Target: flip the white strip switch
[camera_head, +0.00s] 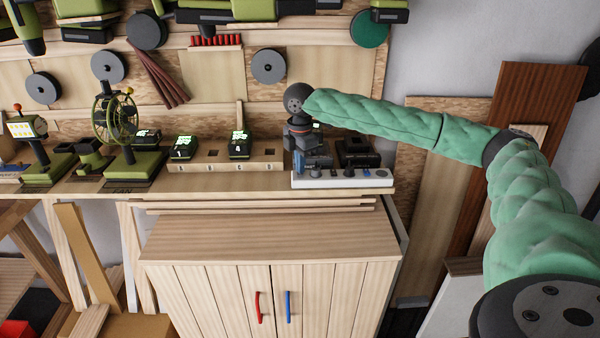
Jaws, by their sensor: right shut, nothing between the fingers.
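The white power strip (374,180) lies along the front edge of the bench shelf, right of centre. Several dark and blue bits show on its top, too small to make out clearly. My right arm in a green sleeve reaches in from the right. My right gripper (316,173) points down at the left part of the strip, shut and empty. Whether its tips touch the strip I cannot tell. The gripper hides part of the strip's left half, and the switch cannot be picked out clearly. My left gripper is not in view.
Dark chargers (357,153) stand just behind the strip. A wooden battery rack (212,167) with green batteries is to its left, then a green fan (116,118). A wooden cabinet (270,240) stands below. The air in front of the strip is clear.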

